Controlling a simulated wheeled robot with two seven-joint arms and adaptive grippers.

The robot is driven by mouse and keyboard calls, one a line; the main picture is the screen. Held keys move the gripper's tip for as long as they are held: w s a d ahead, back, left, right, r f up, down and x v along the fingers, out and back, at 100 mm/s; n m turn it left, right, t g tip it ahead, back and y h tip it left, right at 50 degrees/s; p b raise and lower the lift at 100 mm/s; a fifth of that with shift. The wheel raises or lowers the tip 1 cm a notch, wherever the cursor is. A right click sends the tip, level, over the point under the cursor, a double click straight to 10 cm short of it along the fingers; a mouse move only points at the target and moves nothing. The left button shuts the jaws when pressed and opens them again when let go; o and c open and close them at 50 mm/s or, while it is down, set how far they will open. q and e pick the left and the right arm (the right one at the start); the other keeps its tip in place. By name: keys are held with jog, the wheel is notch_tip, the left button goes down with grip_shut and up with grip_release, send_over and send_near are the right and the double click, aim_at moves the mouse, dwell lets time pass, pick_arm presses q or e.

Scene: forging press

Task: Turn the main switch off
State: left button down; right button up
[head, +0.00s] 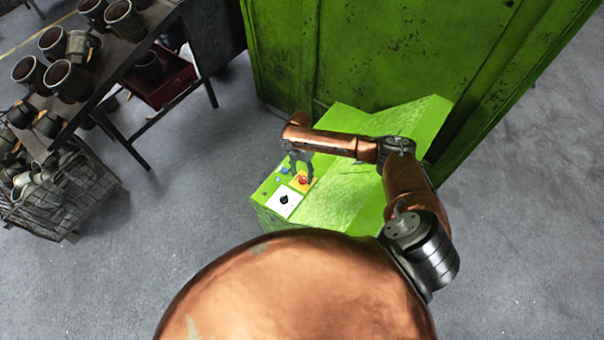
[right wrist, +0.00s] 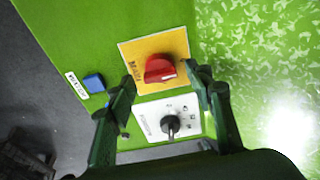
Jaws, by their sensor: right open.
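The main switch (right wrist: 160,68) is a red rotary knob on a yellow plate marked MAIN, on top of the green control console (head: 335,190). In the head view the red knob (head: 303,179) shows just below the gripper fingers. My right gripper (head: 301,177) is open and points down at the switch. In the right wrist view the fingers (right wrist: 163,78) stand apart, one on each side of the red knob in the picture. I cannot tell whether they touch it. The knob's handle lies roughly across the plate. My left gripper is not in view.
A black selector knob on a white plate (right wrist: 170,128) sits close to the switch, and a blue button (right wrist: 94,83) is on its other side. A green cabinet (head: 400,60) stands behind the console. A table with metal pots (head: 75,60) and a wire basket (head: 55,195) stand at left.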

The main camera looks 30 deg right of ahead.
jog(key=v, duration=1.2)
